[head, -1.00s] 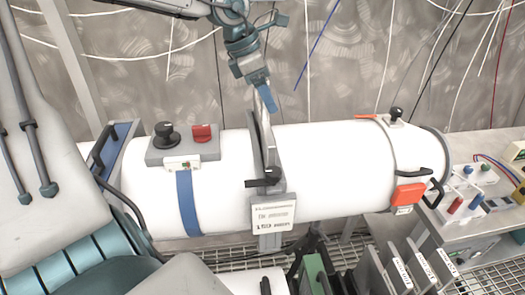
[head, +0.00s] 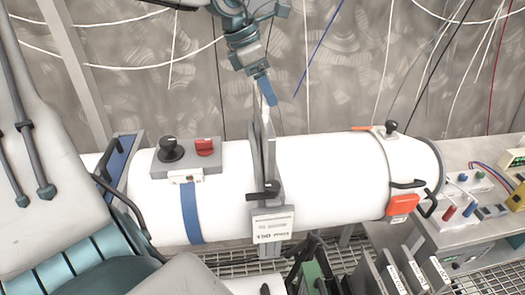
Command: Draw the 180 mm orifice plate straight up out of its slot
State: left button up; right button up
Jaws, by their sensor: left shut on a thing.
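The white horizontal pipe (head: 330,178) crosses the middle of the view. A grey slotted holder (head: 271,165) stands around its middle, with a black lever (head: 263,192) and a white printed label (head: 273,226) on its front. The thin, pale orifice plate (head: 258,112) stands upright in the slot, its upper part showing above the pipe. Its lower part is hidden. My left gripper (head: 266,92) comes down from above and is shut on the plate's top. My right gripper is not in view.
A grey box with a black knob and red switch (head: 188,157) sits on the pipe's left. An orange block (head: 402,205) and black handles are at its right end. Labelled plates (head: 412,270) stand in a rack at lower right, beside a bench (head: 455,215). Cables hang behind.

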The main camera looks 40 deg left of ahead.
pick_arm(q)
jog(key=shift+r+p, duration=2.55)
jog(key=shift+r, duration=0.95)
